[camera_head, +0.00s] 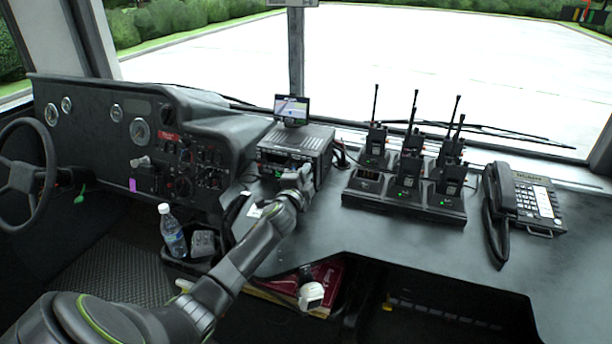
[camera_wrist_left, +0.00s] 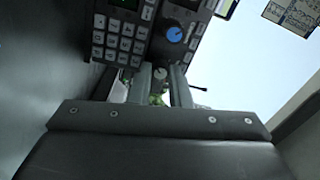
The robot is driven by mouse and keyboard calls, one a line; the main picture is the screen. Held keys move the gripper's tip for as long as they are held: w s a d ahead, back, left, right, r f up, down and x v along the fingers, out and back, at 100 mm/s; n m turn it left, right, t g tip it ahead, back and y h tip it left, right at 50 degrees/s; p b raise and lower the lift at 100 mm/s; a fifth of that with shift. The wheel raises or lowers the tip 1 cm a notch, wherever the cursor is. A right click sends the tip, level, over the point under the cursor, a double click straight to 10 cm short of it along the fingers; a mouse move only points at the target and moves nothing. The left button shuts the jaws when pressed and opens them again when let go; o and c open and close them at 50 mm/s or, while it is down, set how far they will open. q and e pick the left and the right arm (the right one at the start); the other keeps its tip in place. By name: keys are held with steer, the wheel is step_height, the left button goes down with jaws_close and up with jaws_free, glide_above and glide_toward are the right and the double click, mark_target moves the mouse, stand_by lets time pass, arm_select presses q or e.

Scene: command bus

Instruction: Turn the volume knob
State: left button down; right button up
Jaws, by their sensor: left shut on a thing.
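The radio unit (camera_head: 302,142) is a dark box on the dashboard. Its front shows in the left wrist view (camera_wrist_left: 127,28) with a keypad and a large blue knob (camera_wrist_left: 175,34). Below the blue knob, a small grey knob (camera_wrist_left: 159,73) sits between my left fingertips. My left gripper (camera_head: 296,176) is at the right part of the radio's front, and in the left wrist view (camera_wrist_left: 162,76) its two fingers are closed on the small grey knob. The blue knob is clear of the fingers. In the head view my gripper hides the knobs. My right gripper is not in view.
A small screen (camera_head: 291,109) stands on top of the radio. Several handheld radios stand in a charger (camera_head: 400,200) to the right, with a desk phone (camera_head: 530,203) beyond. A bottle (camera_head: 172,232) stands in a tray left of my arm. The counter's front right is clear.

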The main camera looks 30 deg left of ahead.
arm_select(q)
steer(key=c, duration=1.6)
jaws_free()
steer(key=shift+s, duration=0.1)
steer(key=v, duration=1.7)
steer(key=shift+s+f, duration=0.15)
steer(key=shift+f, duration=0.1)
